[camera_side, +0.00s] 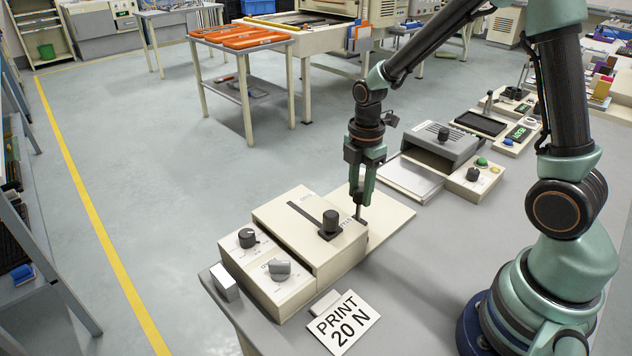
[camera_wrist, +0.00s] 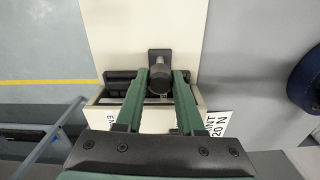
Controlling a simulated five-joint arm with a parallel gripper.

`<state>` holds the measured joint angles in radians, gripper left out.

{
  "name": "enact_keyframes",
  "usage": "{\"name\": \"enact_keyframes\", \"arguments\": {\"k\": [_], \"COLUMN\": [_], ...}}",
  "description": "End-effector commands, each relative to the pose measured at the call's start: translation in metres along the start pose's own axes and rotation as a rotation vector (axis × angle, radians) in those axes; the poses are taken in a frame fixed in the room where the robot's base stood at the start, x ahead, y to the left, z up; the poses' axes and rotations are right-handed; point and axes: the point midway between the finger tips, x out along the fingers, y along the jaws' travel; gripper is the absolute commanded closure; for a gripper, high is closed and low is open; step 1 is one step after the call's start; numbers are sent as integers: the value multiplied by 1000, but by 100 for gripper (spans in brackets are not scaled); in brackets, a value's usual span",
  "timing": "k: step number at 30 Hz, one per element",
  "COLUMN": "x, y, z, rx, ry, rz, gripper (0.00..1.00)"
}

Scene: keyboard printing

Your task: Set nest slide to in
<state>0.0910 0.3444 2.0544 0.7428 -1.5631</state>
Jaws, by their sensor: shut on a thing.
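The beige press unit (camera_side: 300,235) stands on the bench. A flat cream plate (camera_side: 392,218), apparently the nest slide, sticks out from its far right end; the plate (camera_wrist: 145,25) fills the top of the wrist view. My gripper (camera_side: 358,214) points down at the press end of this plate, beside the housing. In the wrist view, my gripper (camera_wrist: 162,80) is shut around a dark round handle (camera_wrist: 159,82). The handle's lower part is hard to see in the side view. Any part of the slide inside the housing is hidden.
A black knob (camera_side: 331,222) stands on the housing top close to my gripper. Two dials face the front left. A PRINT 20 N card (camera_side: 344,322) lies in front. A grey-topped unit (camera_side: 440,148) stands beyond the plate. Bare bench lies right of the press.

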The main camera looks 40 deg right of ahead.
Motion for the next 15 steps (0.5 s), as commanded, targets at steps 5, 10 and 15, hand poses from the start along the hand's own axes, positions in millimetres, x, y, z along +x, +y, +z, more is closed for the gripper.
{"name": "enact_keyframes", "arguments": {"k": [5, 10, 15], "x": [-1, -1, -2], "y": [0, 0, -2], "z": [0, -2, -24], "rx": [0, -1, -5], "ry": [0, 0, 0], "rz": [0, 0, 0], "gripper": [100, 100, 100]}}
